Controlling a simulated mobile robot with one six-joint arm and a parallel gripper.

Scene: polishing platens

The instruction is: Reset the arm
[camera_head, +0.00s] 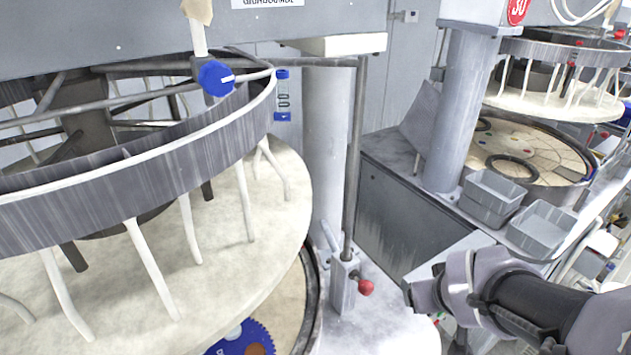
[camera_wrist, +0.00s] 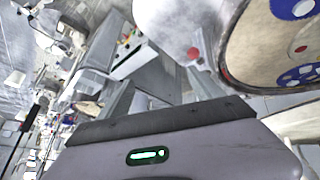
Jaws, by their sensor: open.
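My arm (camera_head: 530,300) reaches in from the lower right in the head view. Its wrist end, with my gripper (camera_head: 422,297), is beside the grey cabinet and right of the red-knobbed post. In the wrist view my gripper (camera_wrist: 162,88) shows above the wrist housing with the green light. Its two grey fingers stand apart, and nothing is seen held between them. The fingertips are hard to make out in the head view.
A large polishing platen (camera_head: 275,225) with a ringed frame fills the left. A post with a red knob (camera_head: 365,288) stands near my gripper. Grey bins (camera_head: 541,228) sit on the bench at right, before a second platen machine (camera_head: 550,105). Blue discs (camera_wrist: 298,75) lie on a round plate.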

